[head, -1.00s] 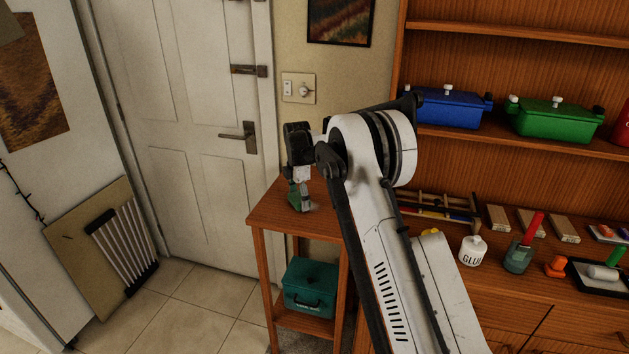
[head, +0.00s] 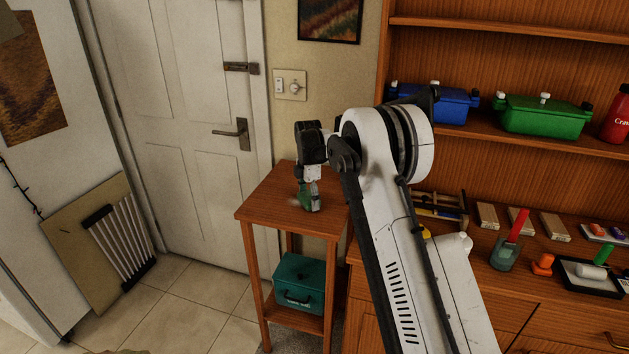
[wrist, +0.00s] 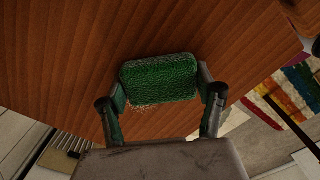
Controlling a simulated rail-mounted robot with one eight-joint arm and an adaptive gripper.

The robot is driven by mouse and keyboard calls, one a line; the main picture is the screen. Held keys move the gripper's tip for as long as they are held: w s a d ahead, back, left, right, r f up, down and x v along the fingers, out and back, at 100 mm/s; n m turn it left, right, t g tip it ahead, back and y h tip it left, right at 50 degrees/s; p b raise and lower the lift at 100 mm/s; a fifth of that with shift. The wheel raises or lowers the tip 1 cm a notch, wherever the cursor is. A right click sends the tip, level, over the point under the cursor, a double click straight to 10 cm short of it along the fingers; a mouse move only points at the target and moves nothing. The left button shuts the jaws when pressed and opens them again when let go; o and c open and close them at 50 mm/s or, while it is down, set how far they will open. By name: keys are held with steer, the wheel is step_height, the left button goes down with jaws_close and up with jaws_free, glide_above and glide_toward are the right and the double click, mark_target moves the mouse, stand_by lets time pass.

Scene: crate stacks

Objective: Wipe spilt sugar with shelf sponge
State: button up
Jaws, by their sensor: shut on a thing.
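My gripper (wrist: 162,92) is shut on a green, rough-textured sponge (wrist: 158,78), with one finger at each side of it. The sponge is at or just over the top of a small wooden side table (head: 270,205); whether it presses on the wood I cannot tell. Pale grains of sugar (wrist: 150,106) show along the sponge's near edge in the wrist view. In the head view my gripper (head: 309,188) points down at the table, with the green sponge (head: 309,204) under it. The sponge hides the wood beneath it.
A teal box (head: 300,283) stands on the table's lower shelf. The door (head: 190,120) is behind to the left. To the right, a cabinet with shelves holds a blue container (head: 445,104), a green container (head: 541,117) and several tools. The table's left part is clear.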

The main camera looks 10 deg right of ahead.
mark_target(309, 196)
steer(key=shift+r+p, duration=1.2)
steer(key=shift+r, duration=2.85)
